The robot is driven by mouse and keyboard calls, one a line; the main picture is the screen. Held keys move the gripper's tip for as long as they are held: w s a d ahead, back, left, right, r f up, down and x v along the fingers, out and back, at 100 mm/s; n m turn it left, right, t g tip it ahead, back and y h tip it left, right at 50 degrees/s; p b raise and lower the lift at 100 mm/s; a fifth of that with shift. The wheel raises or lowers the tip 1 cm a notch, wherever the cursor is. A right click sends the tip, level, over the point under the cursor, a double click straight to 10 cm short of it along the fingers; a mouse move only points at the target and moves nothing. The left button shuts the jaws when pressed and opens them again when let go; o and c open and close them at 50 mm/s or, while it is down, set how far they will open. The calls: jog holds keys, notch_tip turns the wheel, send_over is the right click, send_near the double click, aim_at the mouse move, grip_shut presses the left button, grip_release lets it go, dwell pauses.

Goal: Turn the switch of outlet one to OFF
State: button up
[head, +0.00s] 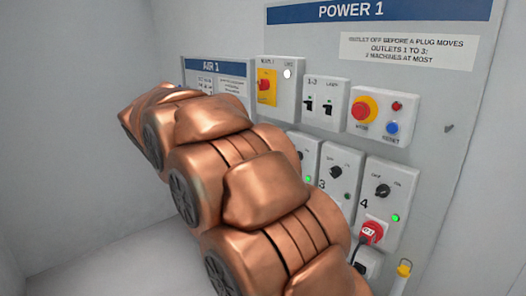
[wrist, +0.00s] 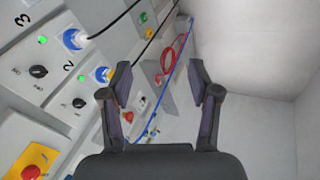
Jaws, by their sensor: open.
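In the head view my copper-coloured arm covers the lower left of the POWER 1 board (head: 455,90).
A yellow-and-red switch (head: 266,85), a two-lever box (head: 322,100) and a red stop button (head: 363,111) sit above the outlets. Outlet four (head: 382,190) has a red plug. Black cables, a red hose (wrist: 174,58) and a blue hose lie ahead. White wall space is open at right.

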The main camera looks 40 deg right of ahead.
jog(key=w+d+r+m+t+h+b, duration=0.1)
jog(key=w+d+r+m+h+b, duration=0.2)
jog(key=w+d, duration=0.75)
jog(key=w+d+r+m+t+h+b, duration=0.1)
jog(key=w+d+r+m+h+b, duration=0.2)
jog(key=w+d, duration=0.8)
jog(key=s+d+f+m+g+h+b, duration=0.2)
jog(key=d+f+m+g+h+b, duration=0.2)
jog(key=d+f+m+h, duration=0.25)
jog(key=w+a+m+t, duration=0.2)
jog(key=w+a, duration=0.1)
jog(key=a, duration=0.2)
jog(key=s+d+g+p, duration=0.1)
jog(key=s+d, duration=0.3)
jog(key=d, duration=0.9)
jog(key=shift+s+m+g+p, duration=0.15)
jog(key=shift+m+g+p, duration=0.25)
jog(key=shift+m+g, duration=0.1)
jog(key=shift+d, duration=0.1)
jog(key=shift+c, duration=0.5)
